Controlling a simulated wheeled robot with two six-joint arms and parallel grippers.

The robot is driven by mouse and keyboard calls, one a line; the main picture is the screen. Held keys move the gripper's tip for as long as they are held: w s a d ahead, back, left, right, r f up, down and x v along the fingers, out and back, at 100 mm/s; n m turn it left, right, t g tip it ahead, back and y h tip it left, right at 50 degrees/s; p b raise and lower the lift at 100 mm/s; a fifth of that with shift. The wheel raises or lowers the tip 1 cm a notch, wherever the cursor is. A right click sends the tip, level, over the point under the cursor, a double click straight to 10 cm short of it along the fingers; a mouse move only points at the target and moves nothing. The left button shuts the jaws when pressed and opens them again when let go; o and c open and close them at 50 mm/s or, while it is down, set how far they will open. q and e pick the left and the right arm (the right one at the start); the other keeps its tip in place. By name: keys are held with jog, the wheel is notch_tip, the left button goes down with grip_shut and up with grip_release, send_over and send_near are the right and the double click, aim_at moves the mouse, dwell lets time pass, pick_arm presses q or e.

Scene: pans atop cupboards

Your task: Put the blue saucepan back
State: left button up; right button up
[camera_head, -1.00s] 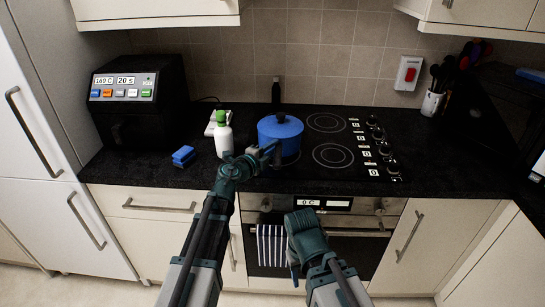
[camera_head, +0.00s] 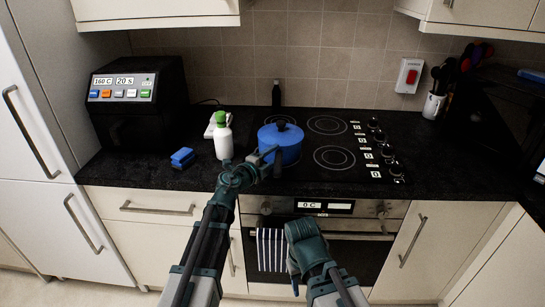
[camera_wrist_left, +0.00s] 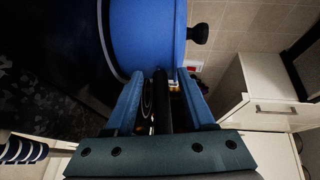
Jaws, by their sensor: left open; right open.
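The blue saucepan (camera_head: 284,150) stands on the front left of the black hob with its blue lid on. In the left wrist view the saucepan (camera_wrist_left: 150,35) fills the top middle, with the lid's dark knob at its right. My left gripper (camera_head: 270,158) is at the saucepan's near side. In the wrist view its two blue fingers (camera_wrist_left: 161,88) are apart, with a black bar, seemingly the pan's handle, between them. I cannot tell whether they touch it. My right gripper (camera_head: 300,238) is low in front of the oven, its fingertips mostly hidden.
A white bottle with a green cap (camera_head: 222,136) stands just left of the saucepan. A blue sponge (camera_head: 182,158) lies further left, before the black air fryer (camera_head: 134,98). A dark bottle (camera_head: 276,93) stands behind the pan. The hob's right-hand rings (camera_head: 334,158) are clear.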

pick_arm(q)
jog(key=shift+s+r, duration=0.1)
jog(key=shift+r, duration=0.1)
jog(key=p+v, duration=0.1)
jog(key=v, duration=1)
jog(key=shift+s+a+p, duration=0.3)
jog(key=shift+p, duration=0.1)
jog(key=shift+r, duration=0.1)
